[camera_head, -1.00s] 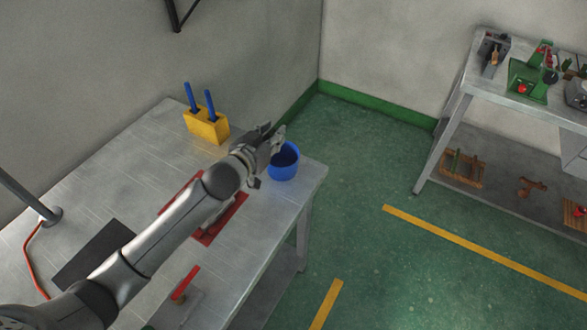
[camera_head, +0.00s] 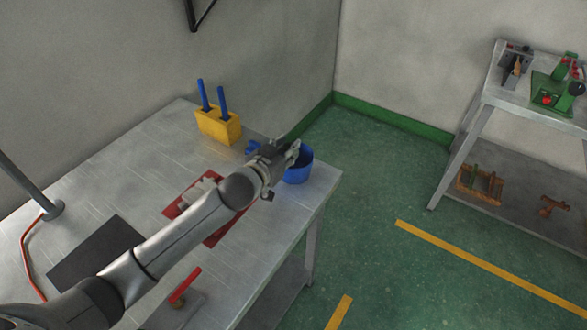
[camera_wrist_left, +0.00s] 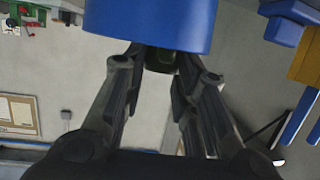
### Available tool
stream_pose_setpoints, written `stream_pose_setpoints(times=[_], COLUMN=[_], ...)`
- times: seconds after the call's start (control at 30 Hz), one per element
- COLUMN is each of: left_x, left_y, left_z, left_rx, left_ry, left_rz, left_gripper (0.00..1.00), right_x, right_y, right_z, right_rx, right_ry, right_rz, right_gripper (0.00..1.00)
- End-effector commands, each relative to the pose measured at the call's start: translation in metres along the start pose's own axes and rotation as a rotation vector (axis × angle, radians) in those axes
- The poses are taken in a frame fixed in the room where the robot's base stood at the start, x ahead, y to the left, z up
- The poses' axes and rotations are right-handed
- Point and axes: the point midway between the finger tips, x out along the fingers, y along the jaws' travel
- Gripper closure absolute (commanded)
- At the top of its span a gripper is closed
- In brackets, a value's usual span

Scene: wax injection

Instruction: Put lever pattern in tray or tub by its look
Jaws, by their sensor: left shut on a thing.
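My left gripper (camera_head: 287,155) is at the near-left side of the blue tub (camera_head: 304,168), its fingertips overlapping the rim in the head view. In the left wrist view the tub (camera_wrist_left: 150,24) fills the top middle, just beyond the fingertips. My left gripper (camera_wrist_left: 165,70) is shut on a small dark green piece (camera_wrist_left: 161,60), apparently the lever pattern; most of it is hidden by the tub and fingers. A red tray (camera_head: 226,231) lies on the table, partly behind my left arm, with a grey thing on it. My right gripper is out of view.
A yellow block (camera_head: 217,126) with two blue handles stands at the back of the table. A small blue object (camera_head: 251,148) lies beside it. A dark mat (camera_head: 95,255) and a red-handled item (camera_head: 185,285) are nearer. A second bench (camera_head: 500,95) stands at the right.

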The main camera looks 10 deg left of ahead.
Motion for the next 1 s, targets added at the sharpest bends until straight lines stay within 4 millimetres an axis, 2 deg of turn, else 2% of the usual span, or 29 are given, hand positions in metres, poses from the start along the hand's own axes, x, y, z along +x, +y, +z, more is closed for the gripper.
stream_pose_setpoints(times=[0.27,0.3,0.47,0.83,1.0], left_x=[0.000,0.000,0.000,-0.002,-0.018], left_y=[0.000,0.000,0.000,0.000,0.000], left_z=[0.000,0.001,0.001,0.002,0.002], left_rx=[0.000,0.000,0.000,-0.001,-0.001], left_ry=[0.001,0.001,0.000,-0.001,-0.002], left_rz=[0.000,0.000,0.000,0.000,0.000], left_gripper=[0.90,0.68,0.48,0.48,0.48], right_x=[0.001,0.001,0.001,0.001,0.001], right_y=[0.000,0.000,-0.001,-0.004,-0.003], right_z=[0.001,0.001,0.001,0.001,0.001], right_rx=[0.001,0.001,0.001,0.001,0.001], right_ry=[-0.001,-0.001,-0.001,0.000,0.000], right_rz=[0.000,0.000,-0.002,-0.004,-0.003], right_gripper=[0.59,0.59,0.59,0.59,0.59])
